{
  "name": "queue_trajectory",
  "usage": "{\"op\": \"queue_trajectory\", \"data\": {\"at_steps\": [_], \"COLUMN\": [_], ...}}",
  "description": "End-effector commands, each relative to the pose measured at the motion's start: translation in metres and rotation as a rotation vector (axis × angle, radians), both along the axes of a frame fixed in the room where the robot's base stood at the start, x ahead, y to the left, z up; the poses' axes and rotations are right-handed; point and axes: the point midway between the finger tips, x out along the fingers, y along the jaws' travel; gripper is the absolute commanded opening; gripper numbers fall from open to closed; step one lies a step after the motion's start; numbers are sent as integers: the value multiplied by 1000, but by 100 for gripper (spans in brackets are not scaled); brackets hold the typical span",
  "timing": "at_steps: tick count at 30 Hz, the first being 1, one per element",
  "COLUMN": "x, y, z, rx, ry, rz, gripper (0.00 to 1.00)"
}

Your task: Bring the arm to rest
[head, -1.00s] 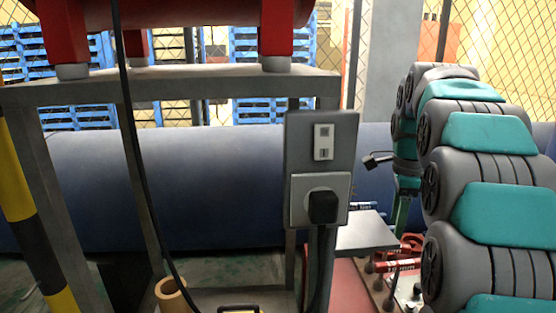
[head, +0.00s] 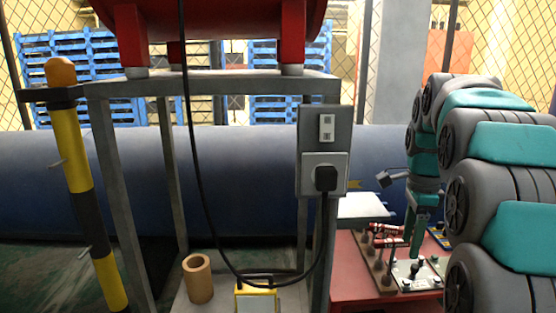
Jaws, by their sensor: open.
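My arm, grey and teal, fills the right side of the head view and curls over and down. My gripper (head: 416,222) points down at the arm's far end, in front of the blue tank and above the right part of a red work surface (head: 352,273). It looks small and partly blends with the green wrist, so its fingertips are hard to make out. It is open, and I see nothing held in it. I cannot tell its exact height above the things below it.
A board with knobs (head: 415,277) and red cylinders (head: 388,241) lie under the arm. Left of them stand a metal frame (head: 225,86) with a socket box (head: 325,172), a yellow box (head: 256,299), a tan cup (head: 198,279) and a striped post (head: 78,180).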

Motion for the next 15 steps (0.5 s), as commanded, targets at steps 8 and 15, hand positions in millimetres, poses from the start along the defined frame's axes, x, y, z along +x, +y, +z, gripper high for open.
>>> {"op": "queue_trajectory", "data": {"at_steps": [8, 15], "x": [-32, -83], "y": [25, 58], "z": [-9, -27], "rx": [9, 26], "ry": [21, 43], "rz": [200, 505], "gripper": [58, 58]}}
